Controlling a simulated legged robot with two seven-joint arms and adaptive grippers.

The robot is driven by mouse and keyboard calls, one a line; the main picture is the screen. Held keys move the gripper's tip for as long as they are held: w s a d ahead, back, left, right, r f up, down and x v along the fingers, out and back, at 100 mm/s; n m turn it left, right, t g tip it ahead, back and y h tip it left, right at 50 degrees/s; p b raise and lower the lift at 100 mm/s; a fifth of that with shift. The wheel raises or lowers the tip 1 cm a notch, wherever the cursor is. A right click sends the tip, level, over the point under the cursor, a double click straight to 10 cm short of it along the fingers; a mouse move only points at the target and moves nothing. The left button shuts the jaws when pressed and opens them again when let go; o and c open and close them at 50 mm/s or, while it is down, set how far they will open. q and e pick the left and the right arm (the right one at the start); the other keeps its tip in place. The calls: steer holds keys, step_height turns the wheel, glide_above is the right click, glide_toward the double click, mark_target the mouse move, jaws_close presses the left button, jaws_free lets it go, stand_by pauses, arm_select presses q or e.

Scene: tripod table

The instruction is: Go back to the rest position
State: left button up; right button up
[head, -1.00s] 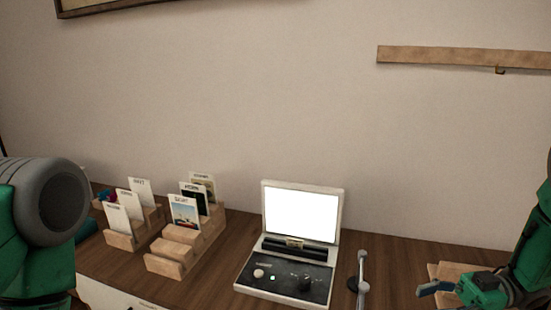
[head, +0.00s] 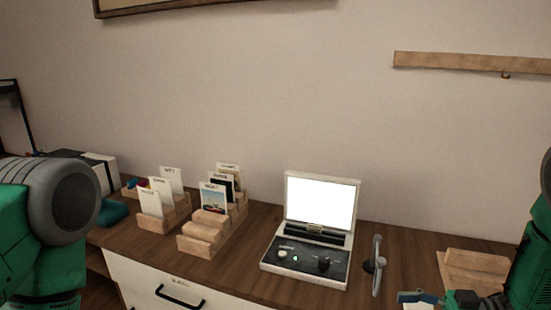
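My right gripper (head: 418,298) shows at the bottom edge on the right, partly cut off, in front of the wooden table. Whether its fingers are open or shut is too small and cropped to tell. My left arm (head: 45,225) fills the lower left with a green link and a grey round joint. Its gripper is outside the view.
A white device with a lit screen (head: 320,203) stands on the wooden table (head: 405,250), beside a grey lever (head: 376,266). Wooden holders (head: 205,238) with several cards stand left of it. A wooden block (head: 475,268) lies at right. A drawer handle (head: 180,299) is below.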

steer(key=s+a+f+m+t+h, duration=0.1)
steer(key=s+f+m+t+h, duration=0.1)
steer(key=f+m+h, duration=0.4)
steer(key=s+a+f+m+t+h, duration=0.1)
steer(key=s+f+m+h, duration=0.25)
steer(key=f, duration=0.55)
steer(key=s+d+f+m+g+h, duration=0.1)
steer(key=s+f+m+g+h, duration=0.1)
steer(key=s, duration=0.8)
steer(key=s+d+f+m+g+h+b, duration=0.1)
steer(key=s+g+h, duration=0.3)
steer(key=s, duration=0.6)
steer(key=shift+s+d+f+m+g+h, duration=0.3)
steer(key=shift+s+f+m+h, duration=0.1)
steer(key=shift+f+m+h, duration=0.4)
steer(key=shift+d, duration=0.1)
steer(key=shift+d, duration=0.3)
steer(key=shift+a, duration=0.35)
